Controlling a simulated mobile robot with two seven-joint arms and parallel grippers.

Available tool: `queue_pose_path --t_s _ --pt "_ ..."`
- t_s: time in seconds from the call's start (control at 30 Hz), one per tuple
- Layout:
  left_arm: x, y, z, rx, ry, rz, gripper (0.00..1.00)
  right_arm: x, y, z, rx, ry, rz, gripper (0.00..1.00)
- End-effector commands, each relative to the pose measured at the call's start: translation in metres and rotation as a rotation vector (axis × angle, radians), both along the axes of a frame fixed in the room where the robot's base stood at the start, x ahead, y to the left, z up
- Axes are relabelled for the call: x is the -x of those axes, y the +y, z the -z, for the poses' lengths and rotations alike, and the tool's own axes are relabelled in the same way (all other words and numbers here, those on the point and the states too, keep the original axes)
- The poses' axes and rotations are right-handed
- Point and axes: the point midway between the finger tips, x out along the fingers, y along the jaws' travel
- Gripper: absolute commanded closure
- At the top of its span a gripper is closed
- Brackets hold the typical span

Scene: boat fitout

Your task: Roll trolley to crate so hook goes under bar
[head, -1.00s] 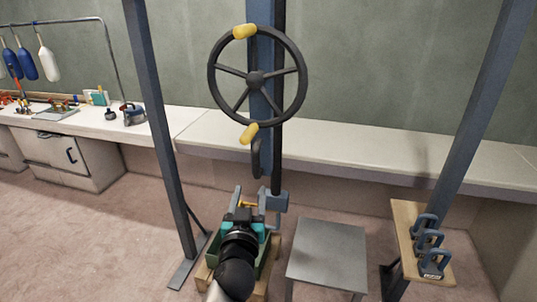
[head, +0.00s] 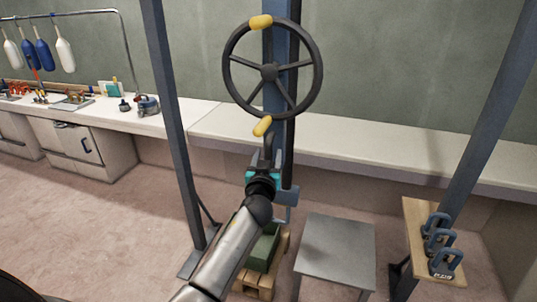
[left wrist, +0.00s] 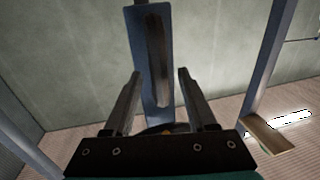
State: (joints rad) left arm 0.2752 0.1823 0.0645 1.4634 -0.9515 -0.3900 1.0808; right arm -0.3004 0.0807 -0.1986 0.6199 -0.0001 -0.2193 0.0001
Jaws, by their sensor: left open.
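A blue upright post (head: 281,20) carries a dark handwheel (head: 315,70) with two yellow knobs. A dark hook (head: 268,148) hangs below the wheel, partly covered by my gripper. My left gripper (head: 265,165) is at the hook's lower part; I cannot tell whether they touch. In the left wrist view the gripper (left wrist: 160,100) has its fingers wide apart, with a blue post (left wrist: 157,35) and a long dark part beyond them. The green crate (head: 263,250) sits on a wooden pallet below, partly behind my arm. I cannot make out the trolley clearly.
A grey table (head: 338,240) stands right of the crate. Slanted blue frame legs (head: 175,120) stand at both sides. A white bench (head: 350,150) runs along the wall; floor at left is clear.

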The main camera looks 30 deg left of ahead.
Motion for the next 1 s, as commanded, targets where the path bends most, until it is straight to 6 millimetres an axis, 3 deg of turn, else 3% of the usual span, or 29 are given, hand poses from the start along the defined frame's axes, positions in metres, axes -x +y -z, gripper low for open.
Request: queue_pose_path --t_s 0.2,0.53,1.0 --pt "-0.0115 0.0057 -0.0002 -0.002 0.001 -0.001 0.43 -0.0009 -0.0003 0.0021 0.001 -0.001 0.0 0.5" --pt "-0.0129 0.0063 -0.0002 -0.001 0.0 0.0 0.43 -0.0011 0.0 0.002 0.0 -0.001 0.0 0.5" --pt "-0.0126 0.0061 0.0 -0.001 0.0 0.0 0.96 -0.0009 0.0004 0.0021 0.0 -0.001 -0.001 0.5"
